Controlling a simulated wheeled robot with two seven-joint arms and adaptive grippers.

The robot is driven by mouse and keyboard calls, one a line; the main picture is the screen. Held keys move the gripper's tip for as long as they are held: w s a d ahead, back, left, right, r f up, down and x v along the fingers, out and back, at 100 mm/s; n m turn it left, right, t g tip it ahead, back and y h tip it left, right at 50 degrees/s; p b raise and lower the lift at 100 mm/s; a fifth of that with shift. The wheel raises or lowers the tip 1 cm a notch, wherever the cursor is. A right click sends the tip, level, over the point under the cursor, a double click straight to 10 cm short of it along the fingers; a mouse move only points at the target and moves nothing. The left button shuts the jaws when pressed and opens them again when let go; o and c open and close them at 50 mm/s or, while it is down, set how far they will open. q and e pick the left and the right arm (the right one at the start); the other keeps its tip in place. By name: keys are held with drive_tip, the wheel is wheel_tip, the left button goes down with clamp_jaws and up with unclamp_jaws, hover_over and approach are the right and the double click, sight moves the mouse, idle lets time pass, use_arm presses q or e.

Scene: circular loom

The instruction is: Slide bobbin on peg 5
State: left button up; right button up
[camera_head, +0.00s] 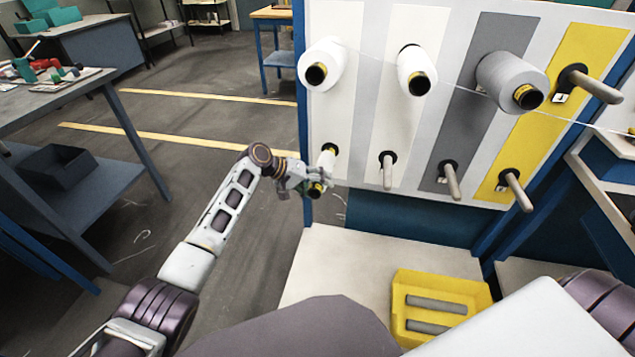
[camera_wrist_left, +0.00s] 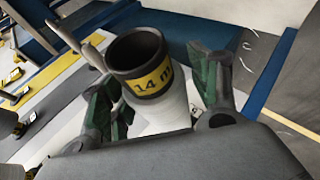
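A white bobbin (camera_head: 327,163) is at the lower left position of the peg panel, level with the other lower pegs. It points out from the panel, and its dark core end has a yellow band. My left gripper (camera_head: 308,182) is at the bobbin's front end, reaching in from the left. In the left wrist view the core end (camera_wrist_left: 142,62), with a yellow "14" label, stands between the two green-padded fingers (camera_wrist_left: 160,90). Whether the pads press on it is unclear. The peg behind this bobbin is hidden. My right gripper is not in view.
The panel's upper row holds two white bobbins (camera_head: 322,66) (camera_head: 416,70), a grey bobbin (camera_head: 512,80) and a bare peg (camera_head: 596,86). Three bare pegs (camera_head: 387,172) (camera_head: 452,182) (camera_head: 517,191) fill the lower row's right. A thin thread crosses the upper row. A yellow tray (camera_head: 400,315) sits below.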

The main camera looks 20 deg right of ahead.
use_arm(q)
drive_tip(key=shift+o, duration=0.8)
drive_tip(key=shift+w+r, duration=0.1)
drive_tip(key=shift+r, duration=0.1)
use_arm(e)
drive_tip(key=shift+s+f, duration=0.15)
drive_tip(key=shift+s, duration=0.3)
use_arm(q)
drive_tip(key=shift+w+a+r, duration=0.1)
drive_tip(key=shift+a+r, duration=0.15)
drive_tip(key=v, duration=0.7)
drive_tip(key=shift+a, duration=0.2)
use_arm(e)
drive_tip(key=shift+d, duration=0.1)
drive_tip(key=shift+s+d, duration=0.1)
use_arm(q)
drive_tip(key=shift+s+a+f+n+t+p, duration=0.15)
drive_tip(key=shift+a+f, duration=0.35)
drive_tip(key=shift+a, duration=0.3)
drive_tip(key=shift+s+a+f+n+t+p, duration=0.15)
drive_tip(key=shift+a+f, duration=0.35)
drive_tip(key=shift+a, duration=0.35)
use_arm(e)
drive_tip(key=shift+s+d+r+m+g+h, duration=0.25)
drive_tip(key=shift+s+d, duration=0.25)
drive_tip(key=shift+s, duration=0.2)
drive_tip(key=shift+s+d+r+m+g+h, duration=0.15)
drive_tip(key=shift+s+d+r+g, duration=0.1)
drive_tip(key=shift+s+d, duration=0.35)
